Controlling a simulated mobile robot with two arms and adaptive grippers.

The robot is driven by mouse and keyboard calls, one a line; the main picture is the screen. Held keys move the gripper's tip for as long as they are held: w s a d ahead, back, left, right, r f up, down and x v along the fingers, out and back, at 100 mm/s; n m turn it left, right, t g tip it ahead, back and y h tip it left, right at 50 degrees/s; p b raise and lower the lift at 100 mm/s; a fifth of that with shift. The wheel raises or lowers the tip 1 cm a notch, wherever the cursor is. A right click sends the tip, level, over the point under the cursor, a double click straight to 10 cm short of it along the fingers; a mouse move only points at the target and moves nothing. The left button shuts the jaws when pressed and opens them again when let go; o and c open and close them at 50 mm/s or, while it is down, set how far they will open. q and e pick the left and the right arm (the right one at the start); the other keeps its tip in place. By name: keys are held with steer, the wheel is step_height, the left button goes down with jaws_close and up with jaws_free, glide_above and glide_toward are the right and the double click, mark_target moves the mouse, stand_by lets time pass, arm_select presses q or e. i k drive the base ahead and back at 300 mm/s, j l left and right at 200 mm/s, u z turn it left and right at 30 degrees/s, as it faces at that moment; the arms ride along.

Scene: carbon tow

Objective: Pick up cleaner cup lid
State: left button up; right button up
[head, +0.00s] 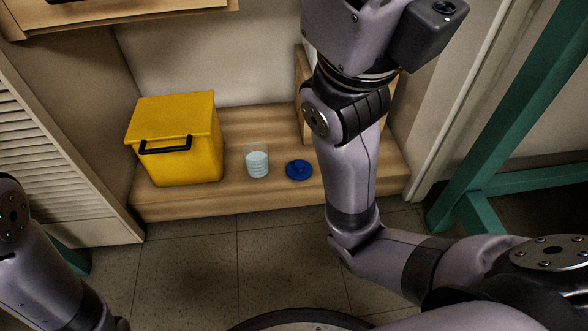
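A round blue lid (299,170) with a raised middle lies flat on a low wooden shelf. It is apart from a clear, ribbed cup (257,165) that stands upright just to its left with its top uncovered. My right arm rises from the lower right, passes close to the right of the lid in the picture and leaves at the top edge; its gripper is out of view. My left arm shows only at the lower left, and its gripper is out of view too.
A yellow bin (175,138) with a black handle stands on the left of the wooden shelf (235,200). Green frame bars (510,115) stand at the right. A louvered door (55,160) is at the left. A wooden ledge (110,12) overhangs at the top left. The tiled floor in front is clear.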

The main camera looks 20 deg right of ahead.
mark_target(296, 170)
steer(key=l+z, duration=0.2)
steer(key=z, duration=0.15)
steer(key=i+l+z, duration=0.1)
steer(key=z, duration=0.25)
steer(key=i+l+z, duration=0.15)
steer(key=z, duration=0.2)
